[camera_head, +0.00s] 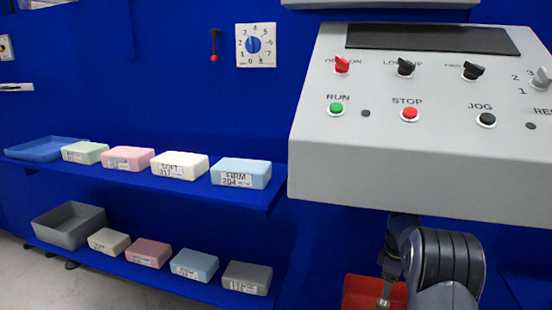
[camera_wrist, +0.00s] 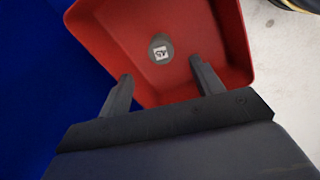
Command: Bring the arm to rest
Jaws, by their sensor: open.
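My gripper (camera_wrist: 161,72) is open in the wrist view, its two dark fingers spread wide apart with nothing between them. It points down at a red bin (camera_wrist: 110,35), whose sloped walls and floor fill the upper middle. A round grey piece with a white marked label (camera_wrist: 161,53) lies on the bin's floor. Whether the fingertips are inside the bin or above it, I cannot tell. In the head view, my dark arm (camera_head: 440,265) hangs below the grey control panel (camera_head: 400,185), beside the red bin (camera_head: 362,290). My fingers are hidden there.
A blue upper shelf (camera_head: 130,178) at left holds a blue tray (camera_head: 45,148) and several foam blocks. The lower shelf (camera_head: 150,280) holds a grey bin (camera_head: 70,228) and more blocks. The panel sits close above my arm. Pale floor shows right of the bin in the wrist view.

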